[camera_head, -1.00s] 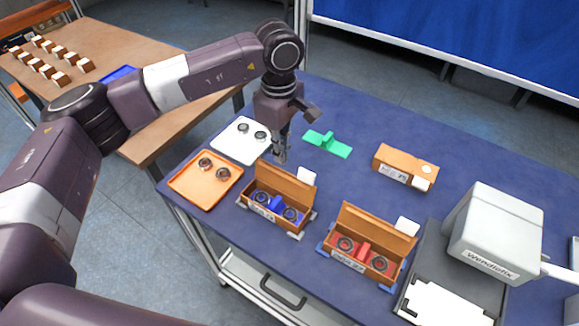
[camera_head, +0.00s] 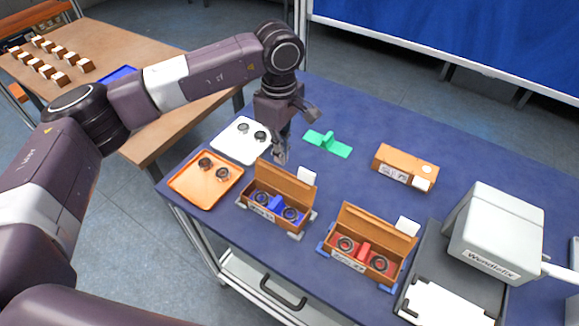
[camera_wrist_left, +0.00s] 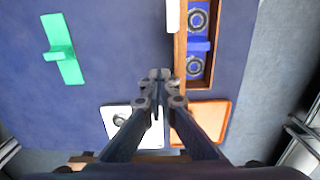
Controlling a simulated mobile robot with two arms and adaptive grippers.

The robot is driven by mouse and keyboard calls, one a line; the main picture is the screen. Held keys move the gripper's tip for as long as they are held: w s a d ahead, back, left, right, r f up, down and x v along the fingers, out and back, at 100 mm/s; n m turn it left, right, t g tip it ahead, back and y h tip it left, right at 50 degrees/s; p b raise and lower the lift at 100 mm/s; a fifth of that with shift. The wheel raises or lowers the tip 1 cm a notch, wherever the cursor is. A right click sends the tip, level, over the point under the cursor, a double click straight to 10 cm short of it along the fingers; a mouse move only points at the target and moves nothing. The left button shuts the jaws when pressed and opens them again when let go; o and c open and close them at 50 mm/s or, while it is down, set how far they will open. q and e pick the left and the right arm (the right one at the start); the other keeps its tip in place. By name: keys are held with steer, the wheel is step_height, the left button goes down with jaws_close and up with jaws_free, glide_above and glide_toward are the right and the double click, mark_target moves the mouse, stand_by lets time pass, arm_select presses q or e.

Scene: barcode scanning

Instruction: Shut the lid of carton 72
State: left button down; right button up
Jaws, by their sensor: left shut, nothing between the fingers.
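Two open cartons stand on the blue table. The left one (camera_head: 250,208) has a blue insert with two dark rings, and its lid (camera_head: 285,182) stands up at the back. The other (camera_head: 338,258) has a red insert with two dark rings, its lid (camera_head: 375,228) also up. The labels are too small to read surely, so I cannot tell which carton is 72. My left gripper (camera_head: 280,156) is shut and empty, just behind the left end of the blue-insert carton. In the left wrist view the shut fingertips (camera_wrist_left: 160,74) are beside this carton (camera_wrist_left: 180,70), apparently apart from it. My right gripper is not in view.
A white tray (camera_head: 228,146) and an orange tray (camera_head: 184,186), each with two rings, lie left of the cartons. A green piece (camera_head: 338,150) and a closed carton (camera_head: 392,157) lie behind. A white scanner-like device (camera_head: 490,228) stands at right.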

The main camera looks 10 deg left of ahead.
arm_select(q)
steer(key=shift+s+a+f+b, duration=0.25)
steer(key=shift+s+f+b, duration=0.3)
steer(key=shift+s, duration=0.1)
steer(key=shift+s+a+f+b, duration=0.3)
steer(key=shift+s+f+b, duration=0.25)
steer(key=shift+s+b, duration=0.05)
steer(key=shift+s+a+f+b, duration=0.25)
steer(key=shift+s+f+b, duration=0.3)
steer(key=shift+s, duration=0.1)
steer(key=shift+r, duration=0.1)
step_height(320, 180, up, 5)
steer(key=shift+f+p, duration=0.1)
steer(key=shift+p, duration=0.95)
